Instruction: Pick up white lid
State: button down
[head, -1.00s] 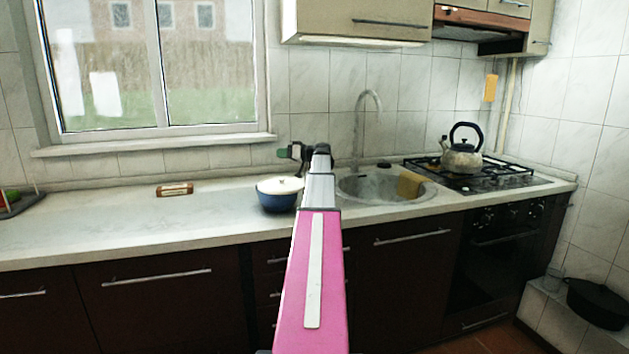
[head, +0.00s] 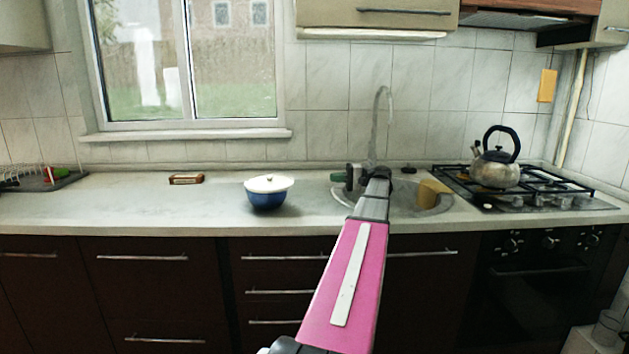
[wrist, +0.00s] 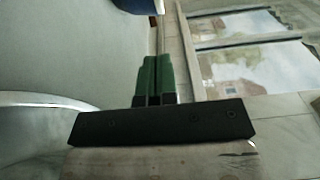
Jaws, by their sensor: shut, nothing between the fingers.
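The white lid (head: 269,184) sits on a blue pot (head: 267,199) on the counter, left of the sink. It has a small knob on top. My gripper (head: 338,177) is to the right of the pot, over the left side of the sink, apart from the lid. In the wrist view its green fingers (wrist: 154,76) are together and empty. The blue pot (wrist: 138,5) shows only in part at the top edge of the wrist view; the lid is hardly visible there.
A sink (head: 405,200) with a tall faucet (head: 380,110) and a yellow sponge (head: 432,192) lies to the right. A kettle (head: 494,172) stands on the stove (head: 540,195). A small brown box (head: 186,179) lies on the counter (head: 130,205) at left. The counter left of the pot is mostly clear.

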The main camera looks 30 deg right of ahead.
jog(key=x, duration=0.9)
jog(key=shift+w+a, duration=0.1)
jog(key=shift+a, duration=0.3)
jog(key=shift+s+a, duration=0.25)
jog(key=shift+a, duration=1)
jog(key=shift+s+a, duration=0.1)
jog(key=shift+a, duration=0.65)
jog(key=shift+s+a, duration=0.25)
jog(key=shift+a, duration=1.05)
